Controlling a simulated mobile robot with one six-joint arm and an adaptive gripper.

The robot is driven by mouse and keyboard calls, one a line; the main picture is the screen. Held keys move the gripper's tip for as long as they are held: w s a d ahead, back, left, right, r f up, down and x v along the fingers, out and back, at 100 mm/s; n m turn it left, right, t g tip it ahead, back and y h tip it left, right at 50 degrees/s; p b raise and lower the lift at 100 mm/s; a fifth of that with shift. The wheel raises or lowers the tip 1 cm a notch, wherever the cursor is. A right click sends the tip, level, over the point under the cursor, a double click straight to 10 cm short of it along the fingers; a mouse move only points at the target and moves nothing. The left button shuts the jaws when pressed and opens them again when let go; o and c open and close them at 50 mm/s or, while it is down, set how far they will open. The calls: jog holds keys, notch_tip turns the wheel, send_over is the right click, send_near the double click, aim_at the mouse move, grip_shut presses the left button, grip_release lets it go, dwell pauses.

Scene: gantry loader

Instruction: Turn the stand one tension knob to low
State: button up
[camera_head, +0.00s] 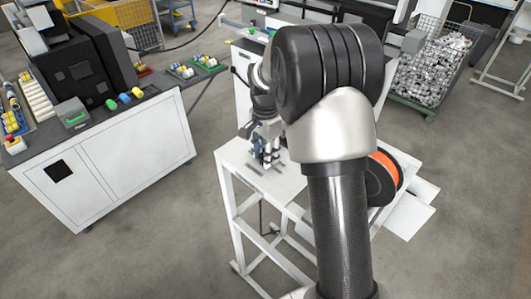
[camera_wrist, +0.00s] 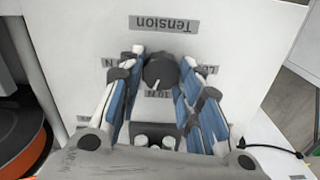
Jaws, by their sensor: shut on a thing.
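The tension knob (camera_wrist: 161,69) is a round dark knob on a white panel of the stand (camera_head: 236,172), shown in the wrist view. Its white pointer line faces the bottom of that view, slightly left, near a label that reads 10 N (camera_wrist: 158,94). My gripper (camera_wrist: 158,74) has its blue-padded fingers on both sides of the knob and is shut on it. A partly hidden label (camera_wrist: 210,70) right of the knob seems to begin with L. In the head view my gripper (camera_head: 267,158) is over the white stand, and the knob cannot be made out.
An upside-down Tension label (camera_wrist: 164,24) is on the panel. An orange spool (camera_head: 383,178) is on the stand's right side. A white cabinet (camera_head: 135,150) with coloured spools stands left. A wire bin (camera_head: 433,65) of metal parts is at back right. Grey floor lies open between.

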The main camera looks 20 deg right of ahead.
jog(key=n, duration=0.5)
jog(key=shift+w+n, duration=0.1)
jog(key=shift+n, duration=0.3)
jog(key=n, duration=0.5)
jog(key=shift+a+p, duration=0.1)
jog(key=shift+p, duration=0.2)
jog(key=n, duration=0.5)
jog(key=shift+a+n, duration=0.1)
jog(key=shift+n, duration=0.3)
jog(key=n, duration=0.5)
jog(key=shift+a, duration=0.1)
jog(key=shift+n, duration=0.4)
jog(key=o, duration=1.1)
jog(key=shift+c, duration=0.2)
